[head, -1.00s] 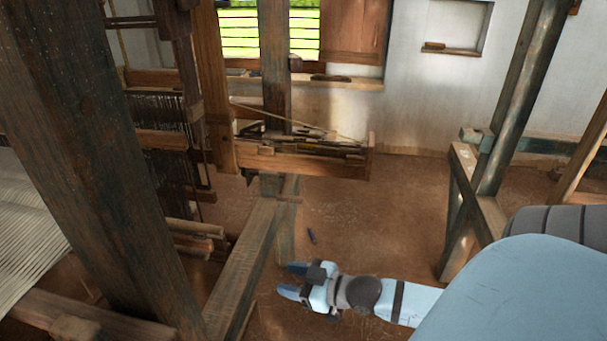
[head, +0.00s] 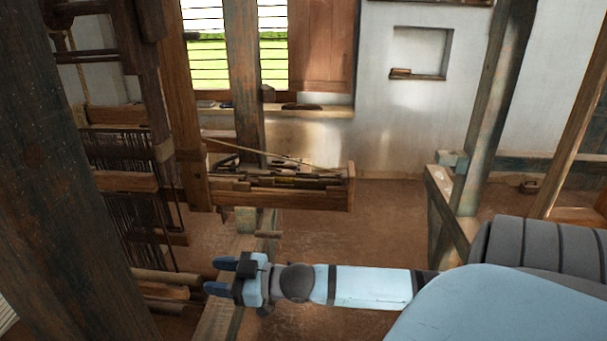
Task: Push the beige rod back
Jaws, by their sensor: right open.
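A thin, long beige rod (head: 262,151) lies slantwise over the wooden tool tray (head: 285,200). Its left end sticks up past the tray's back left, and its right end lies lower, toward the tray's right side. My right gripper (head: 218,276) points left, below and in front of the tray, over the loom's lower beam. Its two blue fingers are apart with nothing between them. It is clear of the rod. My left gripper is not in view.
A thick dark post (head: 65,200) blocks the left side. Heddles and frames (head: 115,150) hang behind it. Round wooden bars (head: 165,290) lie left of my right gripper. A post (head: 245,75) rises behind the tray. The floor (head: 385,220) to the right is open.

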